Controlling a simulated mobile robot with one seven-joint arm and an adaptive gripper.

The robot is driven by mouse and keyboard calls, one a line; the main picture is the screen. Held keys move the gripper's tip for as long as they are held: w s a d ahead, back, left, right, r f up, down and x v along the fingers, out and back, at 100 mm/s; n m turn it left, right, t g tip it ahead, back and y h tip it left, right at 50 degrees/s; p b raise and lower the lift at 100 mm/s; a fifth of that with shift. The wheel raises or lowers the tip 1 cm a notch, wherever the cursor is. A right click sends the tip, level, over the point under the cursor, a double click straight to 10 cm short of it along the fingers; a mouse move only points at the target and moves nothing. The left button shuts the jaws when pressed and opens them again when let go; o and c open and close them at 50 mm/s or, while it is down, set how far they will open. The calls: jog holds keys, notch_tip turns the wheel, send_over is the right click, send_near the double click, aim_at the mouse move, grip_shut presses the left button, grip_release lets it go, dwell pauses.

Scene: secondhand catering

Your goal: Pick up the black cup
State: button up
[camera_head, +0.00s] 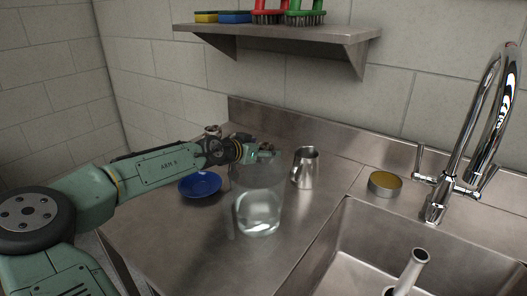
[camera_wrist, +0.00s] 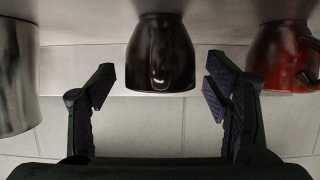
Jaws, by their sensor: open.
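The black cup (camera_wrist: 160,55) is in the upper middle of the wrist view, which looks upside down, with its handle facing the camera. My gripper (camera_wrist: 158,88) is open, with one finger on each side of the picture's middle. The cup appears between and beyond the fingertips, with no visible contact. In the head view my gripper (camera_head: 262,152) is low over the steel counter, behind a clear container. I cannot make out the black cup in the head view.
A red cup (camera_wrist: 283,55) is at the right of the wrist view. A metal pitcher (camera_head: 305,168), clear container (camera_head: 257,208) and blue dish (camera_head: 200,184) stand near my gripper. A round tin (camera_head: 384,190), sink (camera_head: 345,240) and tap (camera_head: 465,130) are right. A shelf (camera_head: 290,36) hangs above.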

jog(key=shift+w+d+f, duration=0.15)
jog(key=shift+w, duration=0.1)
jog(key=shift+c, duration=0.2)
jog(key=c, duration=1.2)
